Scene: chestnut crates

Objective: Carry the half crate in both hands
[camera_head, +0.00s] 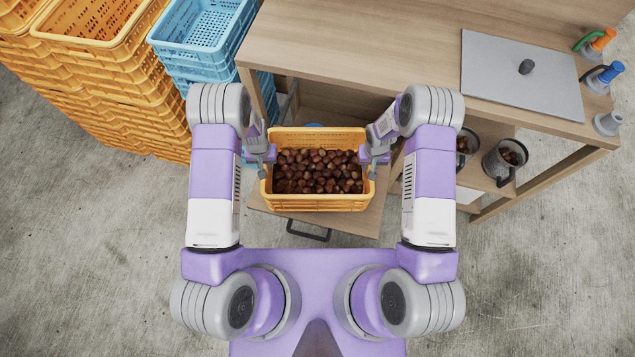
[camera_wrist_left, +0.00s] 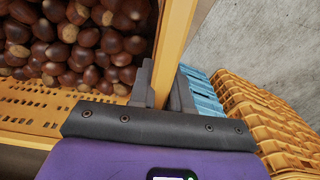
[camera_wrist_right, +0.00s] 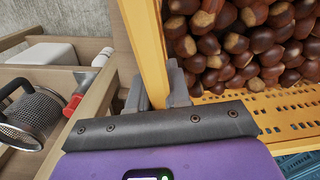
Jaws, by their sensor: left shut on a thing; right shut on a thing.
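The half crate (camera_head: 320,203) is yellow, with chestnuts (camera_head: 318,172) filling it. It is between my two arms in the head view, above or on a wooden surface. I cannot tell whether it touches that surface. My left gripper (camera_head: 265,165) is shut on the crate's left wall; in the left wrist view its fingers (camera_wrist_left: 160,88) clasp the yellow rim (camera_wrist_left: 175,40). My right gripper (camera_head: 372,162) is shut on the right wall; in the right wrist view its fingers (camera_wrist_right: 157,88) clasp the rim (camera_wrist_right: 147,45). The crate looks level.
A wooden drawer or shelf (camera_head: 365,222) with a dark handle (camera_head: 308,232) sticks out below the crate. Yellow crates (camera_head: 110,70) and blue crates (camera_head: 200,35) are stacked at left.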

